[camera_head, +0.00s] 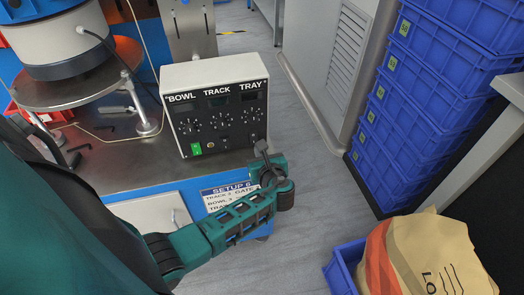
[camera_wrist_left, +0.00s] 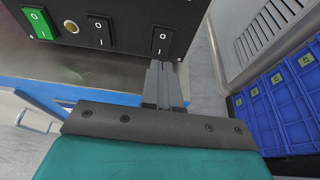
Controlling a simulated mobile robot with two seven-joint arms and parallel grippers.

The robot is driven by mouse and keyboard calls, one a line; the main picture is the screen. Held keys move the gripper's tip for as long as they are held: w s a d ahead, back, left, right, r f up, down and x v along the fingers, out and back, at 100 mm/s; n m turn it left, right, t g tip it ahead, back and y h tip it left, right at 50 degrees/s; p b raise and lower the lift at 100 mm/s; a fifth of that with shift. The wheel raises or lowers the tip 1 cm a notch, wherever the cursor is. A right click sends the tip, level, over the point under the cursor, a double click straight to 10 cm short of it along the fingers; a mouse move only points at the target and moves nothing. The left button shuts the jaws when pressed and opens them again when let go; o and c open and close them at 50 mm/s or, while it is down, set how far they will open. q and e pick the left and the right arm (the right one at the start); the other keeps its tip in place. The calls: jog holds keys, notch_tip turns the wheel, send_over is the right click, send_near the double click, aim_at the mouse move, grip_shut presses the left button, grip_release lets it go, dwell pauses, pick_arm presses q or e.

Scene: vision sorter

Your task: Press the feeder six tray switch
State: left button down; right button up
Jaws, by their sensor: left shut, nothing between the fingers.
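The feeder control box (camera_head: 217,108) is white with a black front panel labelled BOWL, TRACK and TRAY. The black tray switch (camera_wrist_left: 161,42) is marked O and I, at the panel's lower right in the left wrist view. My left gripper (camera_head: 261,147) is shut and empty, at the panel's lower right corner in the head view. In the left wrist view its fingertips (camera_wrist_left: 163,66) are just below the tray switch; I cannot tell whether they touch the panel. My right gripper is not in view.
A green switch (camera_wrist_left: 38,23), a round button (camera_wrist_left: 71,26) and another black switch (camera_wrist_left: 100,30) lie left of the tray switch. The box stands on a metal bench (camera_head: 130,165) with a SETUP 6 sign (camera_head: 228,190). Blue crates (camera_head: 415,105) are stacked at the right.

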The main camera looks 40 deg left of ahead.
pick_arm(q)
jog(key=v, duration=0.9)
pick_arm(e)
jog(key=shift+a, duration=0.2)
pick_arm(q)
jog(key=shift+a+r, duration=0.1)
jog(key=shift+r, duration=0.05)
